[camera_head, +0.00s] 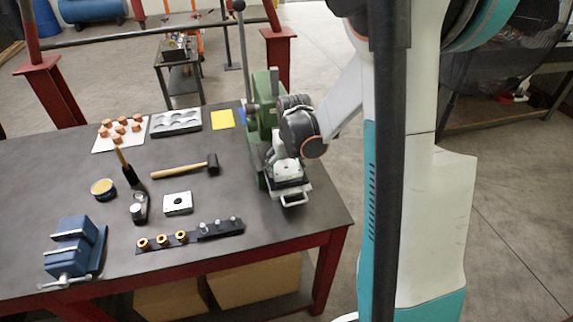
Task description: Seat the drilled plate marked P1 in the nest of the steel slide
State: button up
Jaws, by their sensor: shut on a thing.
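The steel slide (291,193) with its pull handle sticks out at the foot of the green press (262,110), near the table's right edge. My gripper (284,158) points down just above the slide and is largely hidden by my wrist. It is shut on a light metal plate (288,172) that lies over the slide. I cannot tell whether the plate is down in the nest or just above it. A second light plate (178,203) with a dark central hole lies on the table. No marking is readable on either plate.
A mallet (185,170) and a dark rail of copper rings and pins (190,236) lie left of the slide. A blue vise (75,248), a round tin (103,188) and a tray (176,122) stand farther left.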

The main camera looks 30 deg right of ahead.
jog(key=shift+f+b, duration=0.8)
jog(key=shift+f, duration=0.1)
dwell(0.4)
jog(key=o, duration=1.4)
jog(key=shift+r, duration=0.15)
